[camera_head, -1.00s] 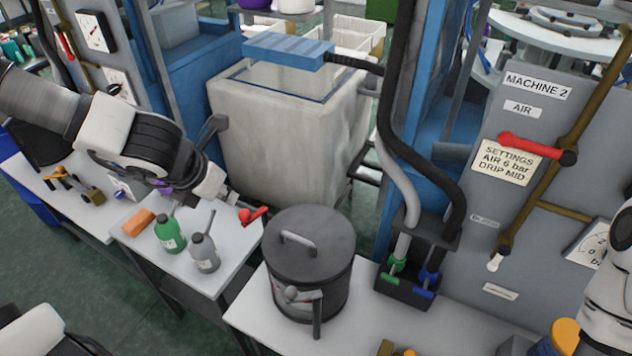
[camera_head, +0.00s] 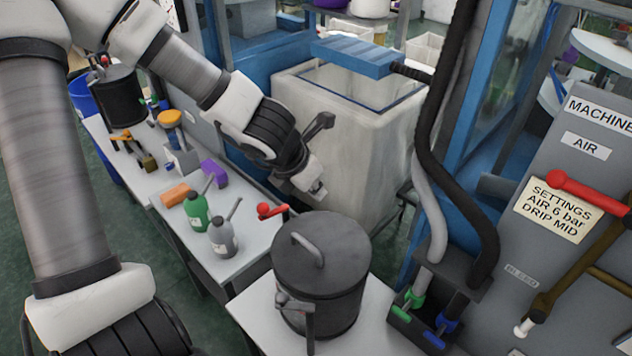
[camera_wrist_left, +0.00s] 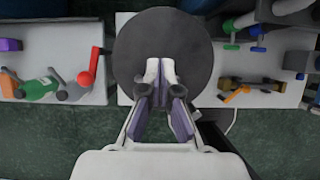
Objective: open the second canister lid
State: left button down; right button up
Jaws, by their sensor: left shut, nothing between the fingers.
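My left gripper (camera_head: 318,192) is shut and empty, just above the lid's back edge in the head view. In the left wrist view my gripper (camera_wrist_left: 161,72) points at the dark lid (camera_wrist_left: 135,35); the handle cannot be made out there. Another dark canister (camera_head: 122,98) stands at the far left. My right gripper is not in view.
A green bottle (camera_head: 197,213), a grey bottle (camera_head: 222,238), an orange block (camera_head: 174,195) and a red-handled lever (camera_head: 268,210) are left of the canister. Hoses (camera_head: 440,170) and a grey panel (camera_head: 590,130) stand right. A pale bin (camera_head: 350,130) is behind.

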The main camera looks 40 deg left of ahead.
pick_arm(q)
jog(key=w+f, duration=0.3)
jog(key=w, duration=0.3)
jog(key=shift+w+d+f, duration=0.15)
jog(key=shift+w+d, duration=0.15)
jog(key=shift+d, duration=0.15)
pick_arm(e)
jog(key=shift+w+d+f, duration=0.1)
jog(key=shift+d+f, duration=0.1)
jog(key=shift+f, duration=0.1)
pick_arm(q)
jog(key=shift+f, duration=0.1)
dwell(0.6)
